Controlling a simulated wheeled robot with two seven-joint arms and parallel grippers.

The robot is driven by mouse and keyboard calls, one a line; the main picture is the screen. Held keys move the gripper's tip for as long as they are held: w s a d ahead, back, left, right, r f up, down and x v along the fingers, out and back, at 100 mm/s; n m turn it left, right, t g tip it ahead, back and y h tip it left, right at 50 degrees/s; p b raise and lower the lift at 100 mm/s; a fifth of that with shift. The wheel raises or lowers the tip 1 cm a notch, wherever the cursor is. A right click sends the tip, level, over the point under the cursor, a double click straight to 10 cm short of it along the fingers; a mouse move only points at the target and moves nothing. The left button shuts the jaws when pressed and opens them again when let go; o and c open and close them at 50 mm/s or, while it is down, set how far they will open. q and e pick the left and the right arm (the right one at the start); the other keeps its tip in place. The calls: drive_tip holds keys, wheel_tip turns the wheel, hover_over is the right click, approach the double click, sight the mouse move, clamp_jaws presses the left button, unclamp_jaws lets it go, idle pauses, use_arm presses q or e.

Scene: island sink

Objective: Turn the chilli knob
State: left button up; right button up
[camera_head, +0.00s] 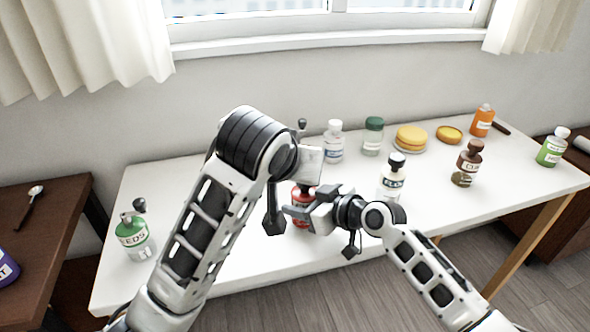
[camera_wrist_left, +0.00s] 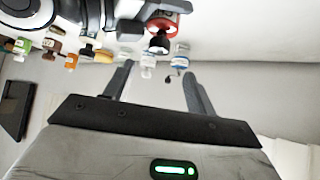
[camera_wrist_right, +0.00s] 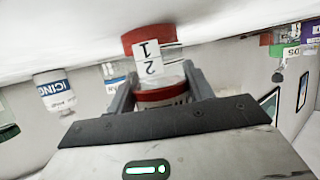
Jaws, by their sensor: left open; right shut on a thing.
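The red jar (camera_head: 303,190), which I take for the chilli, stands on the white table, mostly hidden behind my right gripper (camera_head: 302,212). In the right wrist view its red bands and a white label with numbers (camera_wrist_right: 149,58) show, and the right fingers (camera_wrist_right: 160,85) are shut on its glass body. In the left wrist view the jar (camera_wrist_left: 163,22) carries a black knob (camera_wrist_left: 160,43). My left gripper (camera_wrist_left: 157,66) is open and empty, above the jar and apart from the knob. In the head view my left arm and hand partly cover this area.
A green seeds jar (camera_head: 134,238) stands at the left. A blue-labelled bottle (camera_head: 333,142), a green-lidded jar (camera_head: 373,137) and a black-capped bottle (camera_head: 393,178) stand behind and right. A brown bottle (camera_head: 467,163) and yellow items (camera_head: 411,138) are farther right.

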use_arm(q)
wheel_tip(320, 180, up, 6)
drive_tip(key=n+g+y, duration=0.4)
drive_tip(key=n, duration=0.3)
hover_over(304, 206)
drive_tip(key=s+d, duration=0.2)
drive_tip(key=x, duration=1.2)
drive_tip(key=shift+s+a+f, duration=0.1)
drive_tip(key=shift+s+f, duration=0.1)
drive_tip(key=c, duration=1)
